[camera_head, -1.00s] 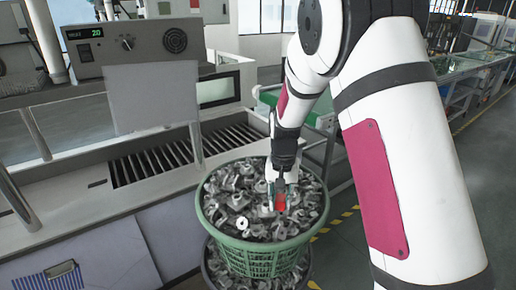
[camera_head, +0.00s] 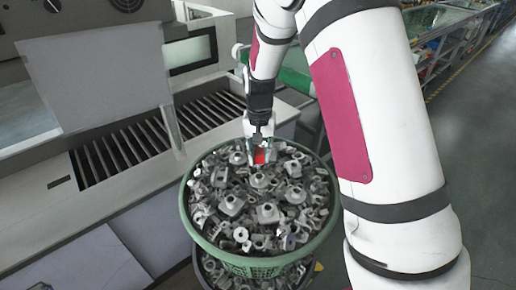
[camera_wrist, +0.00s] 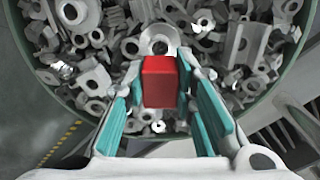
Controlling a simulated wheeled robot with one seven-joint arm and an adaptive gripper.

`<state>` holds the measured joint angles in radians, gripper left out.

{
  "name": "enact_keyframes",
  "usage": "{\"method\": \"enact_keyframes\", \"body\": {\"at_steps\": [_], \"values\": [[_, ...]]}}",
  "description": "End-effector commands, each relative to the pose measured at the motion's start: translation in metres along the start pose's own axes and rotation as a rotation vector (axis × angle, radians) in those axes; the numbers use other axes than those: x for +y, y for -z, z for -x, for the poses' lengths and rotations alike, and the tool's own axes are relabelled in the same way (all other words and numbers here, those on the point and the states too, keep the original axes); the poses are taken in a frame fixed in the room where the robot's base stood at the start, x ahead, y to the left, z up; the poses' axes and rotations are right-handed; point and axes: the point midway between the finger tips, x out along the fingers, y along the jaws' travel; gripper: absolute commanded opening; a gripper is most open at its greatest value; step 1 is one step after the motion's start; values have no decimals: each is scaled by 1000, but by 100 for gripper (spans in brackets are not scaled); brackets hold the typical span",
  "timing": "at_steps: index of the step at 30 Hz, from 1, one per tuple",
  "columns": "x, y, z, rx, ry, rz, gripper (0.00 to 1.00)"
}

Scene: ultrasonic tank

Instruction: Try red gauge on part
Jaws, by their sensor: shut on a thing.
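The red gauge (camera_wrist: 160,82) is a small red block held between the teal pads of my gripper (camera_wrist: 162,100) in the wrist view. In the head view the red gauge (camera_head: 260,156) shows at the tip of my gripper (camera_head: 259,150), over the back part of the green basket (camera_head: 190,225). The basket is full of grey metal parts. In the wrist view a round part with a hole (camera_wrist: 158,40) lies just beyond the gauge. I cannot tell whether the gauge touches any part.
A slatted metal rack (camera_head: 125,148) is set in the counter left of the basket. A grey panel (camera_head: 95,82) stands above the counter. Another basket (camera_head: 215,275) of parts sits under the green one. Open floor (camera_head: 480,150) lies to the right.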

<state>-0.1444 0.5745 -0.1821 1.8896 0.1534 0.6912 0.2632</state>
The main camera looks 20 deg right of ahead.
Motion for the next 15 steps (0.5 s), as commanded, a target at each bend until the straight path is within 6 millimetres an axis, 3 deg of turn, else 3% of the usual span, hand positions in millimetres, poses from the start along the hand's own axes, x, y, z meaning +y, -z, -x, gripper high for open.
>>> {"method": "enact_keyframes", "body": {"at_steps": [6, 15], "values": [[0, 1, -26, -2, -1, -1, 0], [0, 0, -45, -1, 0, 0, 0]]}}
